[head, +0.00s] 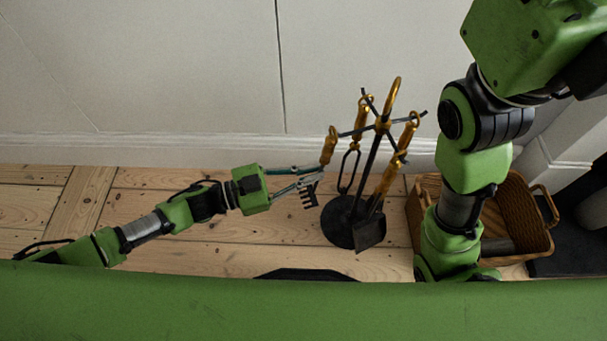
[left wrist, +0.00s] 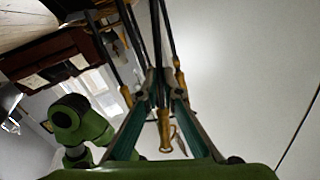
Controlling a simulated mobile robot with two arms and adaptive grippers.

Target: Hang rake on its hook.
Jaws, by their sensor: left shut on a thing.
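The rake has a gold handle (head: 328,148) and a dark toothed head (head: 309,195). It hangs roughly upright at the left side of the black tool stand (head: 341,226). My left gripper (head: 318,173) is shut on the rake's shaft, below the handle. The handle's top is close to the tip of the stand's left hook arm (head: 348,133); I cannot tell whether its loop is on the hook. In the left wrist view, a gold handle (left wrist: 165,130) shows between the gripper's fingers (left wrist: 155,88). My right gripper is out of view.
Tongs (head: 350,165) and a shovel (head: 370,232) hang on the stand, close to the rake. A wicker basket (head: 525,205) stands right of it, partly behind my right arm. A pale wall (head: 200,70) rises behind.

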